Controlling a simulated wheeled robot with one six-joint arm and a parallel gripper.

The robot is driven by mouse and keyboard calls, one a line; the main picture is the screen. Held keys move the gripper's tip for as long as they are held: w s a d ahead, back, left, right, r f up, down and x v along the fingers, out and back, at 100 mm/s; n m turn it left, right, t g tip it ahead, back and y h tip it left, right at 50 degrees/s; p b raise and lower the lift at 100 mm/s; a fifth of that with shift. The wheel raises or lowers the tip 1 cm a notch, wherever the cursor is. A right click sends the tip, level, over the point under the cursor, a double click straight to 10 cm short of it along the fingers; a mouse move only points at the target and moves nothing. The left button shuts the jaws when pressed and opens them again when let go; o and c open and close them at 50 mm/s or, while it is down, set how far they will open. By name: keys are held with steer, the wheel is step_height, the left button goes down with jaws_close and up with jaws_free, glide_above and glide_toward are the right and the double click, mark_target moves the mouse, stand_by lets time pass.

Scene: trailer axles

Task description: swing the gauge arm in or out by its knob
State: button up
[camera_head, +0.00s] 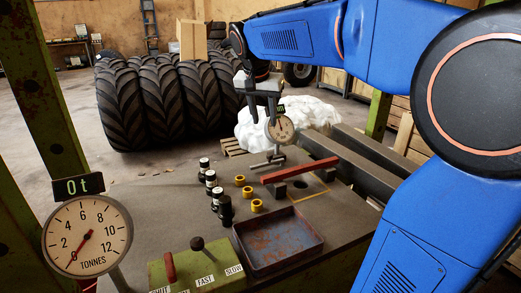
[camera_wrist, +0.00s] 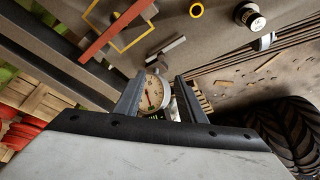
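A small round gauge (camera_head: 281,128) with a dark display on top stands over the far part of the bench. In the wrist view the gauge (camera_wrist: 153,92) shows between the two fingers, beyond them. A grey bar (camera_head: 268,163) lies below the gauge; this bar also shows in the wrist view (camera_wrist: 165,50). My gripper (camera_head: 262,108) points down just left of the gauge. In the wrist view my gripper (camera_wrist: 159,78) has its fingers apart with nothing clearly held. I cannot pick out the gauge arm's knob or tell whether the gripper touches the gauge.
A large TONNES gauge (camera_head: 87,236) reading 0t stands front left. A green control box (camera_head: 196,270), a rusty tray (camera_head: 278,242), black cylinders (camera_head: 224,210), yellow rings (camera_head: 257,206) and a red bar (camera_head: 300,170) occupy the bench (camera_head: 160,205). Its left part is clear. Big tyres (camera_head: 165,100) stand behind.

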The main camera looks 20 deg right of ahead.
glide_toward(270, 155)
steer(key=x, duration=0.8)
stand_by(0.4)
jaws_close()
